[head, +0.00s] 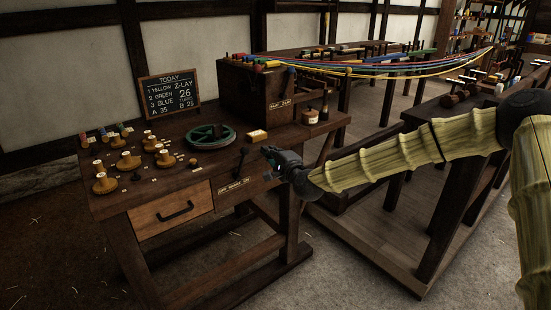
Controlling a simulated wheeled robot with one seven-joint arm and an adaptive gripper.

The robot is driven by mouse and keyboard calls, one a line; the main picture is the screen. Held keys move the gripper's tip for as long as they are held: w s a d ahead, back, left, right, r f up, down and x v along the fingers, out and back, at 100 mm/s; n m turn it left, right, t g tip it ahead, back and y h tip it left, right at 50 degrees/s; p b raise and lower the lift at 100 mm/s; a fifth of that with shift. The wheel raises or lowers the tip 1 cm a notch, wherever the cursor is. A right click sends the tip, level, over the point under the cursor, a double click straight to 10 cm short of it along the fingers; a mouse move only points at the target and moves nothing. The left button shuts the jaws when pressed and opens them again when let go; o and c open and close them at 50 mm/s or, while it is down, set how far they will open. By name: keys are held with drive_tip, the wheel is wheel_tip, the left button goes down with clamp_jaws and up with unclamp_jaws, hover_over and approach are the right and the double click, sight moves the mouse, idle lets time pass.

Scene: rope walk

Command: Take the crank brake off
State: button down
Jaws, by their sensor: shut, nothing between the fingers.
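A dark lever (241,161) stands at the front edge of the workbench, above a small lettered label (234,186). It may be the crank brake, but I cannot read the label. A green-rimmed wheel (211,136) lies on the bench top behind and to the left of the lever. My gripper (268,162) is shut and empty, just right of the lever near the bench's front right corner. It appears apart from the lever. Its fingertips are small and dark here, and I cannot tell its exact height over the bench.
Wooden knobs (128,161) and small pegs crowd the bench's left side. A drawer (172,211) with a black handle is in its front. A dark box (252,92) and a chalkboard (169,93) stand at the back. Coloured strands (375,68) stretch rightward from the box.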

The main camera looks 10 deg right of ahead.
sight(241, 163)
drive_tip(key=shift+s+a+r, duration=0.15)
drive_tip(key=shift+s+a, duration=0.05)
drive_tip(key=shift+a, duration=0.75)
drive_tip(key=shift+s+a+r, duration=0.15)
drive_tip(key=shift+s+a, duration=0.05)
drive_tip(key=shift+a, duration=0.7)
